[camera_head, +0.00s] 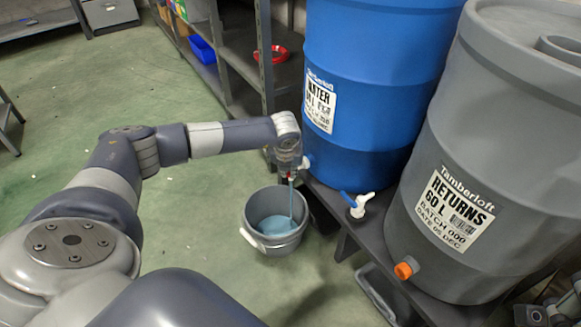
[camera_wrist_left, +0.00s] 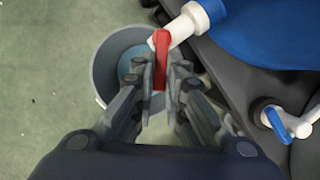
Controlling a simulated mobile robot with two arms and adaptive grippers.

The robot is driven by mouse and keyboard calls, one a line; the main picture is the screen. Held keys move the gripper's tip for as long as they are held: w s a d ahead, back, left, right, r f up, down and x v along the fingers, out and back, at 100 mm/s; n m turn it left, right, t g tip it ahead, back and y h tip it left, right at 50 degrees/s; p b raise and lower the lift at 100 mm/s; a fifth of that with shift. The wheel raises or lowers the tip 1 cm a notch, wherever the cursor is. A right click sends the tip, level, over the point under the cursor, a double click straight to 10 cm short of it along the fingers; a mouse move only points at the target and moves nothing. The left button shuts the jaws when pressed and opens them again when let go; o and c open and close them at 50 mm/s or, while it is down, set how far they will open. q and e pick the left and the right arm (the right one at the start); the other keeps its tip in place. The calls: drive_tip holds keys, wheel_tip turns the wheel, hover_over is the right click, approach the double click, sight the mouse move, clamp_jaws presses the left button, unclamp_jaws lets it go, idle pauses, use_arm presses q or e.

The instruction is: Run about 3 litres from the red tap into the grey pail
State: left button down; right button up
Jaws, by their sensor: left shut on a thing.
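The red tap lever (camera_wrist_left: 161,60) sits on a white spigot (camera_wrist_left: 190,24) at the base of the blue water drum (camera_head: 365,90). My left gripper (camera_wrist_left: 160,85) is shut on the lever; in the head view the gripper (camera_head: 290,168) hides most of the tap. A thin stream (camera_head: 291,200) falls from the tap into the grey pail (camera_head: 262,246). The pail stands on the floor below, with bluish water (camera_head: 275,225) covering its bottom; I cannot read the volume. Dark parts, probably of my right gripper, show at the lower right corner, too cut off to judge.
A white tap with a blue lever (camera_head: 357,205) sticks out right of the red one. The grey returns drum (camera_head: 480,150) with an orange-capped outlet (camera_head: 405,268) stands on the same dark stand. Shelving with a red ring (camera_head: 272,54) is behind. The floor left of the pail is clear.

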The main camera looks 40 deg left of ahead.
idle(0.3)
use_arm(q)
drive_tip(key=c, duration=1.6)
unclamp_jaws()
drive_tip(key=shift+c, duration=0.2)
drive_tip(key=v, duration=1.2)
